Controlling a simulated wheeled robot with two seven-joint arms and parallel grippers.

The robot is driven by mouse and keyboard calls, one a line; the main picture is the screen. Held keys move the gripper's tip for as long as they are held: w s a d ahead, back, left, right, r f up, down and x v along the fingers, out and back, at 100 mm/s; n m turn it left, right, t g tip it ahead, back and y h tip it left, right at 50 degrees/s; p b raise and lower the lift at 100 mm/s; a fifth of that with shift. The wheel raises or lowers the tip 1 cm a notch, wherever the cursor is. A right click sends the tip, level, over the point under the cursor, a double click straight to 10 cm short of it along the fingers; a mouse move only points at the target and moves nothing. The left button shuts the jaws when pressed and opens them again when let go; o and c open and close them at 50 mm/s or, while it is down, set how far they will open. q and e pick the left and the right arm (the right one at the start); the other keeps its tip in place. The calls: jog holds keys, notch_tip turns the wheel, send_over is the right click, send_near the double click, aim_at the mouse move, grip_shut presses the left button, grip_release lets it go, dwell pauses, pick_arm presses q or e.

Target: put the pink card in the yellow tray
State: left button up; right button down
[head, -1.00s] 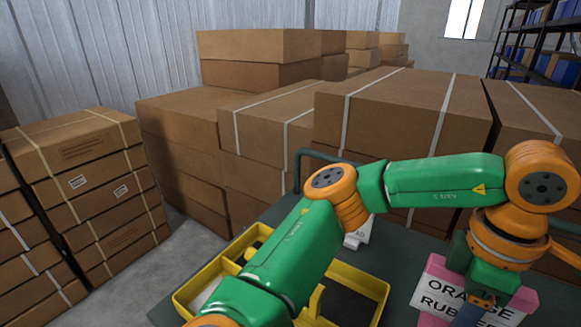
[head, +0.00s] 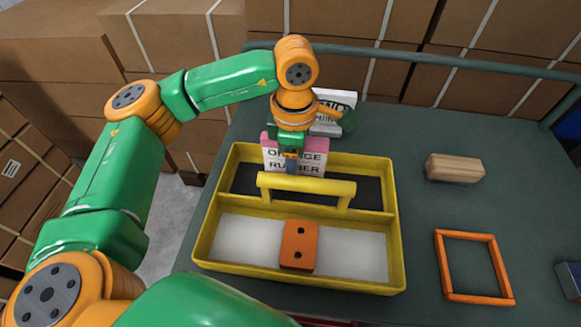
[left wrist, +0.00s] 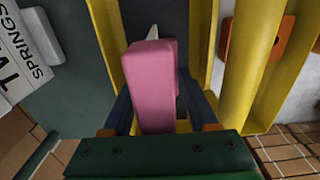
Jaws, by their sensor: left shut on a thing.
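The pink card (head: 314,158), printed "ORANGE" and "RUBBER", stands upright in my left gripper (head: 291,160). The left gripper is shut on it; in the left wrist view the pink card (left wrist: 152,80) sits between the fingers. The yellow tray (head: 397,235) has a handle across its middle, a dark far compartment and a white near one. The card is at the far compartment, overlapping the tray's far wall in the head view. I cannot tell whether its lower edge touches the floor there. My right gripper is not in view.
An orange block with two holes (head: 298,245) lies in the near compartment. A white lettered card (head: 335,108) stands behind the tray. A wooden block (head: 454,168) and an orange square frame (head: 474,266) lie to the right on the green table (head: 420,215). Cardboard boxes stand behind.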

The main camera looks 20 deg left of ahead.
pick_arm(q)
jog(key=shift+a+f, duration=0.15)
jog(key=shift+f, duration=1.05)
jog(key=o, duration=1.1)
jog(key=shift+o, duration=0.2)
jog(key=shift+r, duration=0.1)
notch_tip(320, 180, up, 12)
jog(key=shift+s+r, duration=0.1)
